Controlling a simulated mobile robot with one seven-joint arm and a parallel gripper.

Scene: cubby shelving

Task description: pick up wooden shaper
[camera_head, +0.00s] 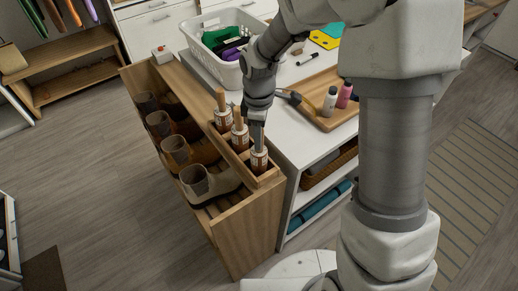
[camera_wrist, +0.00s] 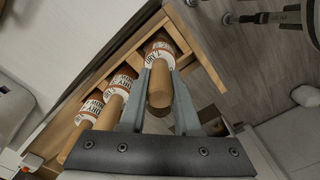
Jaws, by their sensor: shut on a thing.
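Three wooden shapers with pale wooden handles and white printed labels stand in a row in the cubby unit (camera_head: 252,225). The nearest wooden shaper (camera_head: 259,161) is in the front compartment. My gripper (camera_head: 258,143) points down over it, with its fingers on either side of the handle. In the wrist view my gripper (camera_wrist: 160,92) is shut on this shaper's handle (camera_wrist: 160,85), with its label beyond the fingers. The middle shaper (camera_head: 239,138) and the far shaper (camera_head: 222,116) stand behind it, apart from my gripper. The lower part of each shaper is hidden in its compartment.
Several boots (camera_head: 205,182) sit in the slots left of the shapers. A white table (camera_head: 300,145) to the right bears a laundry basket (camera_head: 205,55), a wooden tray (camera_head: 318,112) and bottles (camera_head: 329,101). Wooden compartment walls stand close around my gripper.

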